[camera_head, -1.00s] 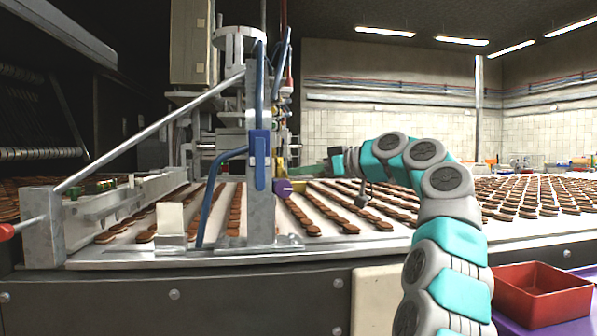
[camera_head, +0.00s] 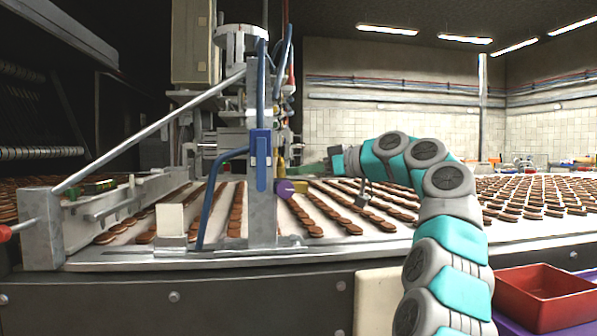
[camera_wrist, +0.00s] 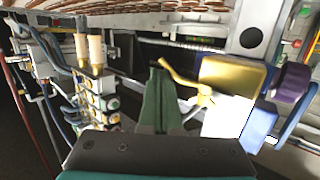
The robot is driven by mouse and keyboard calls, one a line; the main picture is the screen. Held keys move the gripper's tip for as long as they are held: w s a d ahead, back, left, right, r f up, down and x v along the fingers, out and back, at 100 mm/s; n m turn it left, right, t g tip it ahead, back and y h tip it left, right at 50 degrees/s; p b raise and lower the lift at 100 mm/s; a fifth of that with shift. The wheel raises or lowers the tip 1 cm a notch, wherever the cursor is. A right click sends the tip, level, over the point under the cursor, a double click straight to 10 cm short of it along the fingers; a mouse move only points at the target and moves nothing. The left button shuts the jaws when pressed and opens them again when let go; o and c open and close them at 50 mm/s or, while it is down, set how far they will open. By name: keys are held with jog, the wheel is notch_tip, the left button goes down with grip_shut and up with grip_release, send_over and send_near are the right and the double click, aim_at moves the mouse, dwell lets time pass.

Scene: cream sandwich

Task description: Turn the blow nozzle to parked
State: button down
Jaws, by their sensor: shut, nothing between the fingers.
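A brass-coloured bent tube (camera_wrist: 178,74), which looks like the blow nozzle, shows in the wrist view. It runs beside a yellow block (camera_wrist: 232,76) with a purple knob (camera_wrist: 293,82) on its right. My gripper (camera_wrist: 157,72) is shut, its green fingers together and empty. The fingertips are just left of the tube's bent end; I cannot tell whether they touch it. In the head view my gripper (camera_head: 304,170) reaches left to the metal post, near the purple knob (camera_head: 291,187). The tube is too small to make out clearly there.
The conveyor (camera_head: 120,232) carries rows of brown biscuits. A metal post (camera_head: 262,215) with a blue block (camera_head: 260,160) stands left of my gripper. Fittings and hoses (camera_wrist: 95,95) crowd the wrist view's left. A red tray (camera_head: 545,293) sits at lower right.

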jog(key=shift+a+r, duration=0.1)
jog(key=shift+a, duration=0.05)
jog(key=shift+w+a, duration=0.45)
jog(key=shift+w, duration=0.05)
dwell(0.7)
